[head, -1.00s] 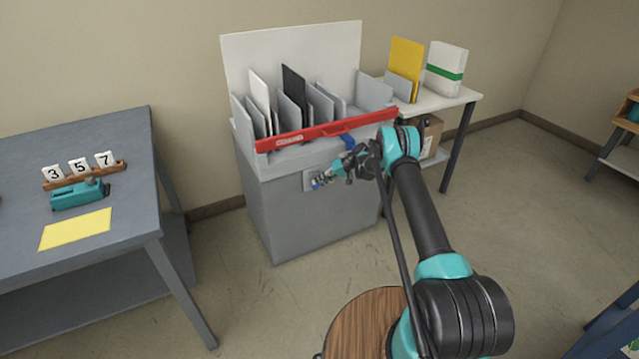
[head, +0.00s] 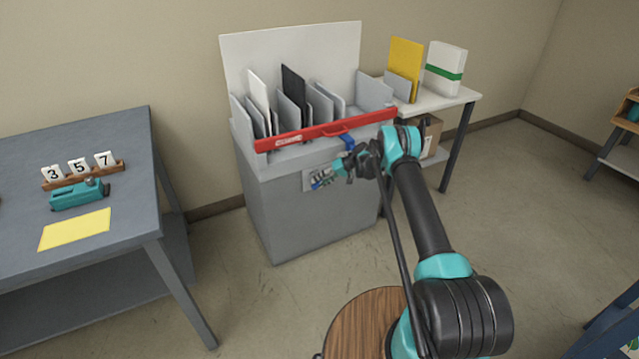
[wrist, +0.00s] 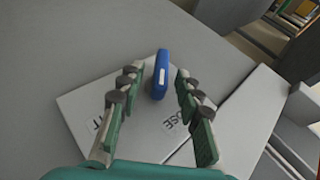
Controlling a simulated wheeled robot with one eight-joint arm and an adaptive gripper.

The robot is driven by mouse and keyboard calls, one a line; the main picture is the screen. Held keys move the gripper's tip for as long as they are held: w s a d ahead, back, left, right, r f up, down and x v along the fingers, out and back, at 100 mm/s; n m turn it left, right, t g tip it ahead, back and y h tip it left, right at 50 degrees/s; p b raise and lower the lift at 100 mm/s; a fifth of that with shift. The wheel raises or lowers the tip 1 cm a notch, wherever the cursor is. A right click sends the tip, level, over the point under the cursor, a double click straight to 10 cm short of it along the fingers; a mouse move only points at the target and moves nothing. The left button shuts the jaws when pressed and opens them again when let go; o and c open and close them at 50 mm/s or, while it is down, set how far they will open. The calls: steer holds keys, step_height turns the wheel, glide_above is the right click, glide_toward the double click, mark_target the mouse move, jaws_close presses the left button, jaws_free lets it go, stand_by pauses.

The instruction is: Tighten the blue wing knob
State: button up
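The blue wing knob (wrist: 160,76) stands out from a white plate (wrist: 78,98) in the wrist view. The plate bears dark lettering, partly hidden by my fingers; "OSE" can be read. My gripper (wrist: 156,80) is open, with one finger on each side of the knob and a gap visible on both sides. In the head view my gripper (head: 324,179) is at the front face of the grey cabinet (head: 300,225), over the plate, and mostly hides the knob.
A red bar (head: 300,136) with a blue piece (head: 348,142) below it crosses the cabinet top, above my gripper. Upright panels stand behind it. A grey table (head: 110,150) is at left and a white side table (head: 440,99) at right. Floor between is clear.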

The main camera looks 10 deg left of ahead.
steer(key=v, duration=1.1)
steer(key=shift+r, duration=0.15)
steer(key=shift+d, duration=0.15)
